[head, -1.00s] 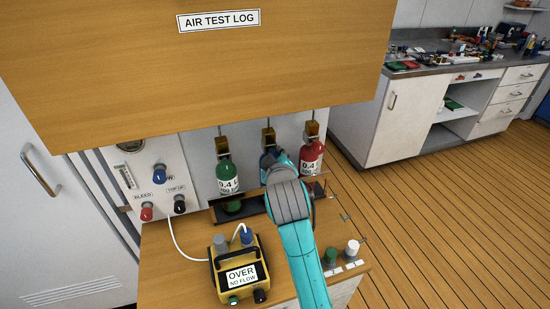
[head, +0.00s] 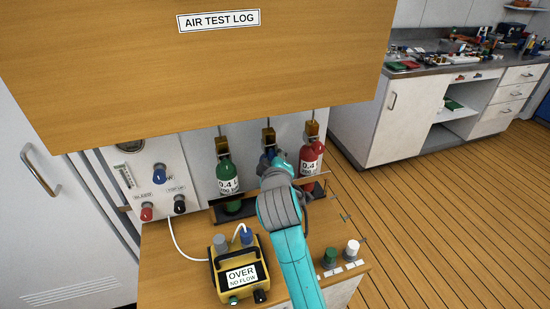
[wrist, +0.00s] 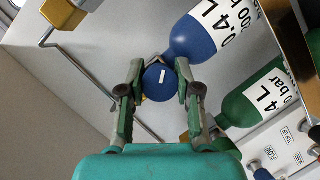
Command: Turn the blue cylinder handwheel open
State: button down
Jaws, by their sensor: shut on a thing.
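The blue cylinder (wrist: 192,38) shows in the wrist view, with part of its white label. A round blue handwheel (wrist: 160,82) with a short white mark sits by its neck end. My gripper (wrist: 158,76) is shut on this handwheel, with one green-grey finger on each side of it. In the head view the blue cylinder (head: 266,163) stands between the green cylinder (head: 227,174) and the red cylinder (head: 311,157). My wrist and arm hide most of it, and the fingertips cannot be made out there.
The green cylinder (wrist: 262,98) is close to my right finger in the wrist view. A yellow meter box (head: 238,272) stands on the bench in front. A wooden panel (head: 200,70) hangs above the cylinders.

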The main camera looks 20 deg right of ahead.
jog(key=c, duration=0.8)
grip_release()
jog(key=shift+f, duration=0.1)
